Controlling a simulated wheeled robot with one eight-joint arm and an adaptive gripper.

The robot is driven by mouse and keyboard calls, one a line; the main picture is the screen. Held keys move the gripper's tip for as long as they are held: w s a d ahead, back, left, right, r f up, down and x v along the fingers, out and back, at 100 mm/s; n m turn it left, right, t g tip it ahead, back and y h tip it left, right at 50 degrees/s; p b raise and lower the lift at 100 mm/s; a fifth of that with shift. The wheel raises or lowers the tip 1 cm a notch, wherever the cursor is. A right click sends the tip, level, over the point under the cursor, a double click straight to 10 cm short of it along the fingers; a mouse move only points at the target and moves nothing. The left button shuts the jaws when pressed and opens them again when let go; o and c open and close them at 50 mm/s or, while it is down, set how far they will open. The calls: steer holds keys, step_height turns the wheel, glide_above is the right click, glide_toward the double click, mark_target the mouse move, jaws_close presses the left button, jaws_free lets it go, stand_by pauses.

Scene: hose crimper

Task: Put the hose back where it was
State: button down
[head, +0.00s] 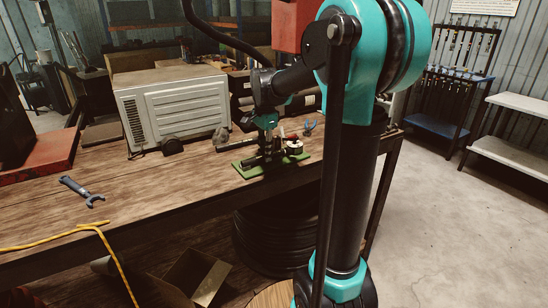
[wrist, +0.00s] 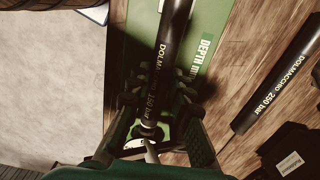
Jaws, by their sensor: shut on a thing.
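A black hose with yellow "250 bar" lettering (wrist: 170,50) runs up through the middle of the wrist view. My gripper (wrist: 157,100) has one finger on each side of it and is shut on it near its lower end. A metal fitting (wrist: 150,133) shows at that end. A green mat with "DEPTH" lettering (wrist: 207,40) lies beneath the hose. In the head view my gripper (head: 268,130) is low over the green mat (head: 247,172) on the bench. Hose and fingers are too small there to tell apart.
A second black hose (wrist: 280,80) lies on the wood right of the mat, with a dark block (wrist: 290,150) near it. A white machine (head: 175,105) stands behind on the bench (head: 150,190). A blue wrench (head: 82,190) and yellow cord (head: 50,240) lie left. The bench middle is clear.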

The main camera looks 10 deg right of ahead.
mark_target(254, 158)
steer(key=shift+a, duration=0.15)
steer(key=shift+s+a, duration=0.25)
steer(key=shift+a, duration=0.4)
steer(key=shift+s+a, duration=0.25)
steer(key=shift+a, duration=0.45)
steer(key=shift+s+a, duration=0.25)
steer(key=shift+a, duration=0.4)
steer(key=shift+r, duration=3.5)
steer(key=shift+r, duration=0.1)
